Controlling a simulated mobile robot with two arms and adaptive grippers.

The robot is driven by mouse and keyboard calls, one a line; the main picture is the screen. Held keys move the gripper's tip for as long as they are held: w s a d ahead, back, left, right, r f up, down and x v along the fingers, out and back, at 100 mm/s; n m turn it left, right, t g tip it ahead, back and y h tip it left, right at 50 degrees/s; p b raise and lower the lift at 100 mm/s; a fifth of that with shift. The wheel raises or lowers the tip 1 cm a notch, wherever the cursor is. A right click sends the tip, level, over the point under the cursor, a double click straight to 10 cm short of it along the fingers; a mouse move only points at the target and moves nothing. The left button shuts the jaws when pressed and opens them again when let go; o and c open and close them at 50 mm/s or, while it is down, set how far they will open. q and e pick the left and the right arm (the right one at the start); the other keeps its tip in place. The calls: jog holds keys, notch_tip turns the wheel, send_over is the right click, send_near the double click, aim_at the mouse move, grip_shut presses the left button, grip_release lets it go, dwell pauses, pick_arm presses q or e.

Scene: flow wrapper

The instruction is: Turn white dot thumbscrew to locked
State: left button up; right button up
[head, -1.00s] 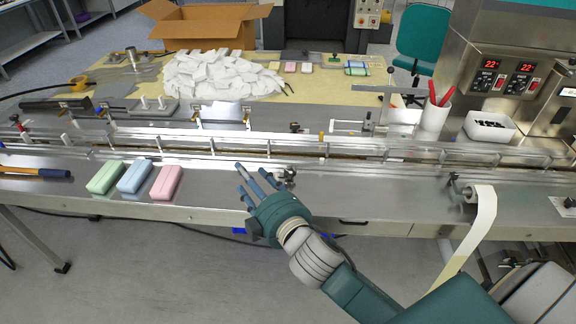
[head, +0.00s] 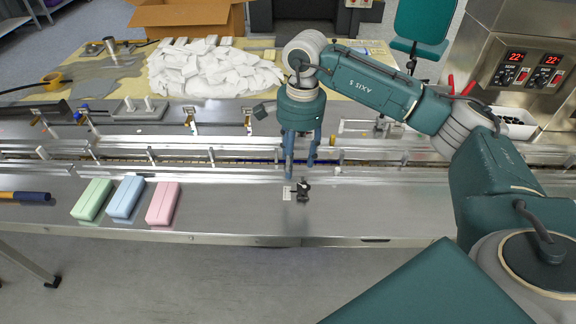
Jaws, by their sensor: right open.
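A small dark clamp-like fitting (head: 303,190) with a knob stands on the steel deck in front of the conveyor rail, beside a small white label (head: 288,193). It may be the thumbscrew, but it is too small to see a white dot or its setting. My right gripper (head: 300,168) points down just behind and above this fitting, with its fingers spread and nothing between them. I cannot tell whether a finger touches it. A small white piece (head: 42,152) also shows on the rail at the far left. My left gripper is not in view.
The rail (head: 230,157) runs behind. A heap of white packets (head: 212,68) lies beyond it. The deck right of the fitting is clear.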

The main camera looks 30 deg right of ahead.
aim_at(302, 187)
jog(key=shift+s+d+f+h+p, duration=0.3)
jog(key=shift+s+d+f+p, duration=0.35)
jog(key=shift+d+f, duration=0.3)
notch_tip(302, 187, down, 3)
jog(key=shift+f+p, duration=0.1)
jog(key=shift+p, duration=0.3)
jog(key=f, duration=0.2)
jog(key=shift+w+f+p, duration=0.25)
jog(key=shift+f+p, duration=0.1)
jog(key=shift+f, duration=0.95)
jog(key=shift+c, duration=0.2)
jog(key=c, duration=0.9)
jog(key=shift+c, duration=0.8)
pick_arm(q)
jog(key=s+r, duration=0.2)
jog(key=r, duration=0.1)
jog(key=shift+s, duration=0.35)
